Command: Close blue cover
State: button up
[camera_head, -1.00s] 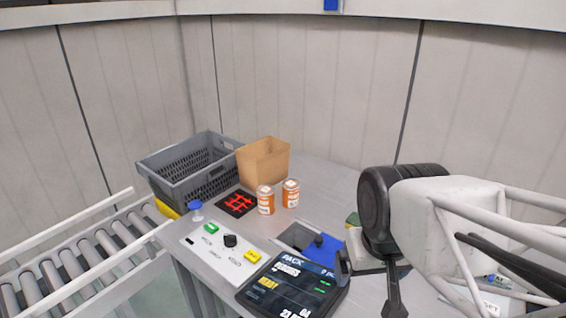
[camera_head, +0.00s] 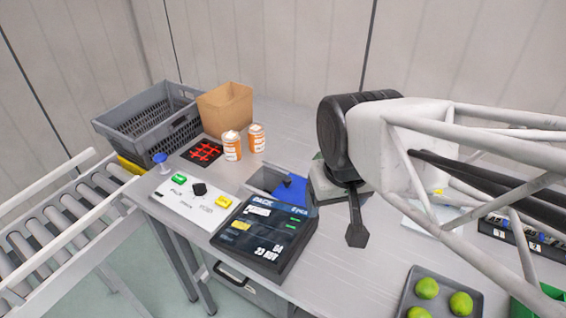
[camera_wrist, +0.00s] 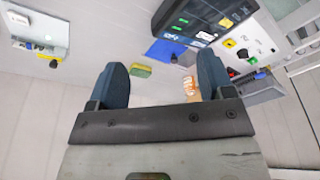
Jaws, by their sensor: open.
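Two orange-labelled jars (camera_head: 232,146), a cardboard box (camera_head: 226,107) and a grey crate (camera_head: 150,120) stand behind. A tray of green fruit (camera_head: 408,300) is at front right. A green-yellow sponge (camera_wrist: 141,70) lies near the cover.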

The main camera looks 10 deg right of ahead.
jog(key=shift+w+m, duration=0.3)
jog(key=shift+w, duration=0.15)
jog(key=c, duration=0.5)
jog(key=w+m, duration=0.2)
jog(key=w, duration=0.1)
jog(key=w+m, duration=0.1)
jog(key=w, duration=0.1)
jog(key=shift+d+f+m+g+y, duration=0.3)
jog(key=shift+d+f, duration=0.05)
grip_shut()
jog(key=w+d+f+m+y, duration=0.1)
jog(key=w+d+f+m, duration=0.2)
jog(key=w, duration=0.4)
jog(key=w+d+f+m+y, duration=0.1)
jog(key=w+d+f+m, duration=0.2)
jog(key=w+m, duration=0.5)
jog(key=w+d+f+m+y, duration=0.1)
jog(key=w+d+f+m, duration=0.2)
jog(key=w+f+m, duration=0.2)
jog(key=shift+w+d+f+m+g, duration=0.35)
jog(key=shift+w+m, duration=0.25)
jog(key=shift+w, duration=0.55)
